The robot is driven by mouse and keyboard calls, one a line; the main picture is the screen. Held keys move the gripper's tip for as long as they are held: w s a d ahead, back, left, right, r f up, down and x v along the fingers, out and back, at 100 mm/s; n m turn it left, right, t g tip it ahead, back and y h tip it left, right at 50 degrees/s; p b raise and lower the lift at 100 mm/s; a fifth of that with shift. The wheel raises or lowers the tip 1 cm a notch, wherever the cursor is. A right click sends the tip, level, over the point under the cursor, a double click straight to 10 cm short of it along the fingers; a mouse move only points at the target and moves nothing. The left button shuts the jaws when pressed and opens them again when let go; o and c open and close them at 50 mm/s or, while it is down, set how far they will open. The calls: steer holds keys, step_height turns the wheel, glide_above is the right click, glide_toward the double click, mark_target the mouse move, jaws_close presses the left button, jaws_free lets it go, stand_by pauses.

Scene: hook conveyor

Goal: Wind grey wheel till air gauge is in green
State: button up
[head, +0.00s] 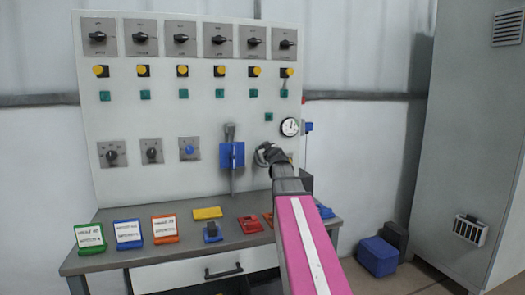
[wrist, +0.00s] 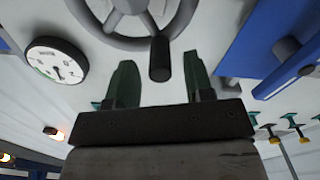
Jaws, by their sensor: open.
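The grey wheel (wrist: 108,40) is on the white panel, at the top of the wrist view, cut off by the edge. Its dark crank handle (wrist: 160,60) sticks out toward me. My gripper (wrist: 158,68) is open; its two green fingers stand either side of the handle in the picture, with gaps on both sides. I cannot tell how deep the handle sits between them. In the head view my arm hides most of the wheel (head: 262,151). The round air gauge (head: 289,127) is just above right; in the wrist view the gauge (wrist: 57,60) shows a green band, its needle reading unclear.
A blue lever unit (head: 232,155) is left of the wheel on the panel, close by in the wrist view (wrist: 245,45). Rotary switches (head: 182,38) and yellow buttons (head: 182,70) fill the panel above. A bench (head: 120,257) with coloured signs and blocks stands below.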

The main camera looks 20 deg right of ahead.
steer(key=s, duration=0.8)
steer(key=shift+s+d, duration=0.15)
steer(key=shift+s, duration=0.2)
